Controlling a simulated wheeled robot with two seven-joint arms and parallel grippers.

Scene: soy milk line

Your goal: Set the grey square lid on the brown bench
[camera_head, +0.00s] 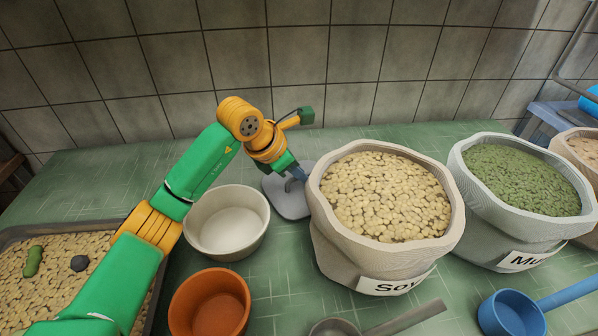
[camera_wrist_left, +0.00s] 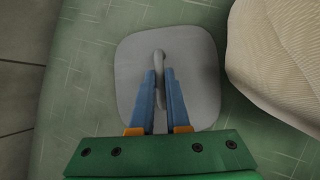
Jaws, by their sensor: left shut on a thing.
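The grey square lid (camera_head: 287,203) is at the back of the green worktop, between the white bowl and the sack of soy beans. It also shows in the left wrist view (camera_wrist_left: 195,68), flat and with rounded corners. My left gripper (camera_head: 297,173) is above the lid, and in the wrist view its blue fingers (camera_wrist_left: 160,88) are shut on the lid's raised grey handle (camera_wrist_left: 159,65). I cannot tell whether the lid touches the worktop or is slightly above it. A dark brown edge (camera_head: 10,166) at the far left may be the brown bench. My right gripper is not in view.
The soy sack (camera_head: 385,262) stands close to the lid's right, with a green-bean sack (camera_head: 475,235) beyond. A white bowl (camera_head: 228,248) and a terracotta pot (camera_head: 208,305) stand left and in front. A bean tray (camera_head: 52,235) is at left. The tiled wall (camera_head: 300,60) is behind.

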